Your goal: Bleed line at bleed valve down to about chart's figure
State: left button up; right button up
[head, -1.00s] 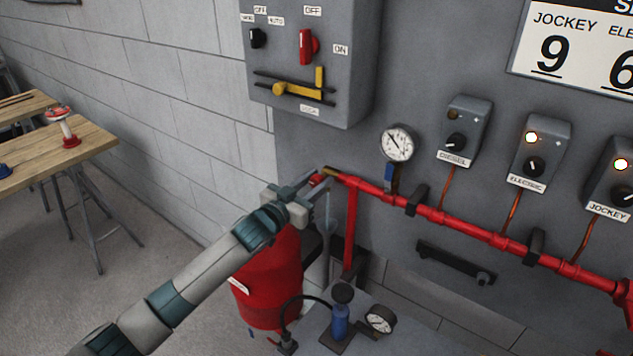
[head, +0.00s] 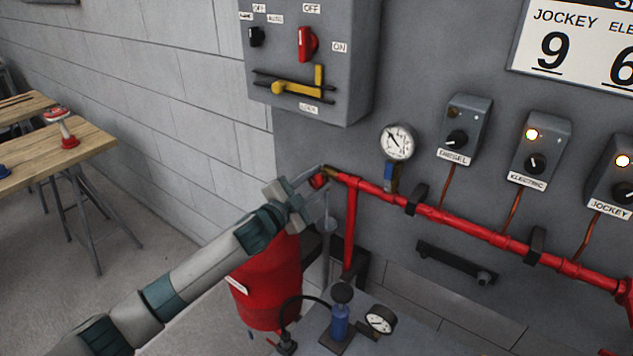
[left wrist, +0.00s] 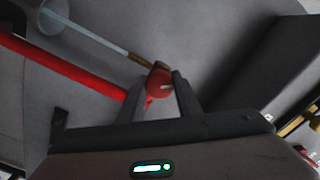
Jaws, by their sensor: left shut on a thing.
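The bleed valve's red knob (head: 318,181) sits at the left end of the red pipe (head: 455,221), next to a brass fitting. My left gripper (head: 316,184) is shut on this knob; the left wrist view shows the red knob (left wrist: 159,80) between the two fingers. A pressure gauge (head: 397,142) with a white dial stands above the pipe on a blue-handled fitting (head: 388,172). Its needle is too small to read exactly. The chart (head: 573,45) at the upper right shows JOCKEY 9 and a partly cut-off 6. My right gripper is not in view.
A red bucket (head: 268,285) stands below the valve. Diesel (head: 466,130), electric (head: 541,147) and jockey (head: 612,175) switch boxes hang above the pipe; electric and jockey lamps glow. A grey control box (head: 310,75) is above my gripper. A hand pump (head: 340,318) stands low in front.

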pick_arm(q)
jog(key=m, duration=0.4)
jog(key=shift+f+m, duration=0.1)
jog(key=shift+m, duration=1.7)
jog(key=o, duration=1)
